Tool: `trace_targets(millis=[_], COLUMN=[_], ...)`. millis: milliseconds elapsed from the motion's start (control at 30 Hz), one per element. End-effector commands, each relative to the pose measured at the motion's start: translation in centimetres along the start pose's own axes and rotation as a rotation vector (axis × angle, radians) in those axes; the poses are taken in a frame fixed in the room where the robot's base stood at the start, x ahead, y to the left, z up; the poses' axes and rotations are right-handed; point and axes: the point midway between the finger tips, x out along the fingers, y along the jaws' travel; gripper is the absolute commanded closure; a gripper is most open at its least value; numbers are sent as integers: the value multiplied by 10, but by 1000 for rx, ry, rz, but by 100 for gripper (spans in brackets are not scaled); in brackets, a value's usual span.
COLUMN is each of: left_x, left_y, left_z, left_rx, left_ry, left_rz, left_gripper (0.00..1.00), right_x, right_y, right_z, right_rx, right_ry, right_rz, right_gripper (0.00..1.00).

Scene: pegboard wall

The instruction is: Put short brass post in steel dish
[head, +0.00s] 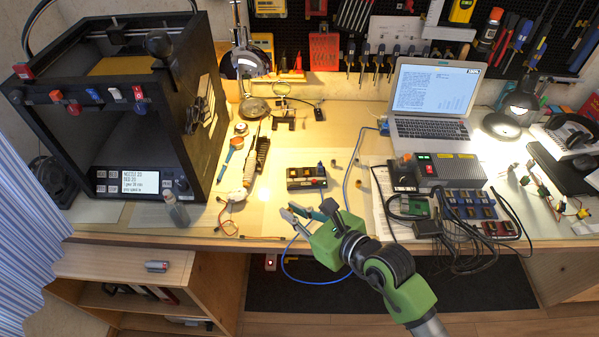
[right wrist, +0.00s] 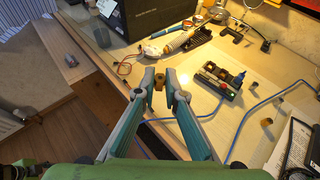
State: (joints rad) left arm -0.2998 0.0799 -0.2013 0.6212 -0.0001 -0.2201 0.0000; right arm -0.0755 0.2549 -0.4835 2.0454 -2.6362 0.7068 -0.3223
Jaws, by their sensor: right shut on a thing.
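My right gripper (head: 291,210) is over the front edge of the workbench, below the small black block. In the right wrist view my right gripper (right wrist: 160,80) has its fingertips closed around a short brass post (right wrist: 158,84), held between the tips. The post is hard to make out in the head view. A small round steel dish (head: 241,129) lies on the bench to the right of the 3D printer, beyond the gripper. It also shows in the right wrist view (right wrist: 196,20), near the top. My left gripper is not in view.
A black block with coloured parts (head: 306,179) and small brass pieces (head: 336,164) lie on the bench. A magnifier lamp base (head: 254,108) stands behind the dish. A blue-handled tool (head: 231,152) and the 3D printer (head: 120,110) are left. A blue cable (head: 350,175) runs nearby.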

Motion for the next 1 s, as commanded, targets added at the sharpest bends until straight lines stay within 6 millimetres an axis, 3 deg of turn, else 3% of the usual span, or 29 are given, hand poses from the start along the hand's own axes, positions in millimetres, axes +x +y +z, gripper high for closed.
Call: trace_targets(millis=[267,433,700,1000], left_x=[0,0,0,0], left_y=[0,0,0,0], left_z=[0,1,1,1], left_rx=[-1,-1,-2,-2], left_ry=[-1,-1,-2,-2], left_rz=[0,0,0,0], left_gripper=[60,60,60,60], right_x=[-6,-28,-100,-187], right_y=[-3,-34,-90,-110], right_z=[1,-1,10,33], right_rx=[2,11,2,-41], right_ry=[-1,-1,-3,-1], right_rz=[-6,-24,-8,83], right_gripper=[100,100,100,100])
